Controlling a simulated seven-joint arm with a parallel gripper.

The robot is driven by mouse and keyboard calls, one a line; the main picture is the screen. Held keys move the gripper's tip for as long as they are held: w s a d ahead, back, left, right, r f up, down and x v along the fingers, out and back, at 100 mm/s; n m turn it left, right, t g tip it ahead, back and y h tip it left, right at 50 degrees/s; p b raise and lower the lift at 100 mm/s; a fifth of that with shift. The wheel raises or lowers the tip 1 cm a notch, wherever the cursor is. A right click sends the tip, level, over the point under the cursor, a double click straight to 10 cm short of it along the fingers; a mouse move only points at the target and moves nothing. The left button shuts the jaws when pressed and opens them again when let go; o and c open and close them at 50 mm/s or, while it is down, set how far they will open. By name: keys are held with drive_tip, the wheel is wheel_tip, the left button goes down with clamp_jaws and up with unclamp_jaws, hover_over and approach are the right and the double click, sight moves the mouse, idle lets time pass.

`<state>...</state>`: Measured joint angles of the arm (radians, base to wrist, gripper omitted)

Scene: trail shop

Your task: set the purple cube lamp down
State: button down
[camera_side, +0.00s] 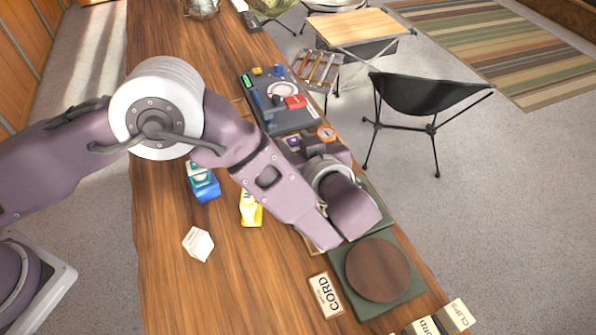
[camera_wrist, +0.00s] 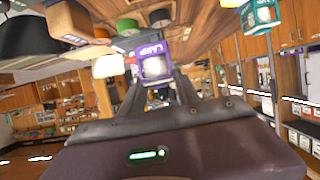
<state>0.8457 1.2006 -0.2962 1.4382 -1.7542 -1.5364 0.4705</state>
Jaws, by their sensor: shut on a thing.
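The purple cube lamp (camera_wrist: 152,62) has a white label and a pale round face in the wrist view. It sits between the dark fingertips of my gripper (camera_wrist: 152,85), which is shut on it. In the side view a small purple patch of the lamp (camera_side: 293,141) shows at the gripper (camera_side: 305,145), beside the lower edge of the grey board. My wrist hides part of the bench there, and I cannot tell whether the lamp touches a surface.
A grey board (camera_side: 258,92) with coloured pieces lies above the gripper. An orange round item (camera_side: 326,133) is close to its right. A brown disc (camera_side: 378,269) and a cord box (camera_side: 325,296) are at the lower right.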

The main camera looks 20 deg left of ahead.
drive_tip(key=w+d+r+m+t+h, duration=0.4)
drive_tip(key=d+m+h, duration=0.2)
drive_tip(key=m+h, duration=0.35)
drive_tip(key=s+d+f+m+g+h, duration=0.1)
drive_tip(key=s+f+m+g+h, duration=0.1)
drive_tip(key=s+m+h, duration=0.4)
drive_tip(key=s+d+f+m+g+h, duration=0.2)
drive_tip(key=s+h, duration=0.1)
drive_tip(key=s, duration=0.5)
wheel_tip(320, 180, down, 9)
drive_tip(key=shift+s+a+f, duration=0.1)
drive_tip(key=shift+a, duration=0.05)
drive_tip(key=shift+h, duration=0.25)
drive_tip(key=shift+f, duration=0.15)
drive_tip(key=c, duration=0.9)
unclamp_jaws()
